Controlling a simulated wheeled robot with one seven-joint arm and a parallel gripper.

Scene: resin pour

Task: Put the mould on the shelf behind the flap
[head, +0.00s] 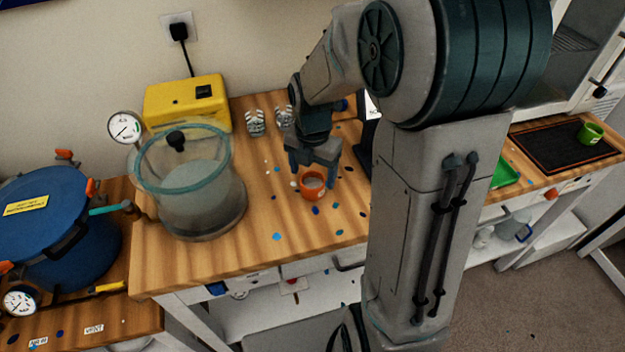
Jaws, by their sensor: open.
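A small round orange cup-like mould (313,186) stands upright on the wooden bench, with a greyish fill visible inside. My gripper (313,172) points down at it with its fingers apart, one to the left and one to the right of the mould's rim. I cannot tell whether the fingers touch it. A white cabinet (578,50) at the upper right shows a dark slatted interior and a black handle. My arm hides part of it, and I cannot make out a flap or which shelf lies behind one.
A glass vacuum chamber (192,190) with a gauge (125,127) stands left of the mould, before a yellow box (187,103). A blue pot (60,225) is at far left. A green cup (590,132) sits on a black mat (545,150). Coloured spots dot the bench.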

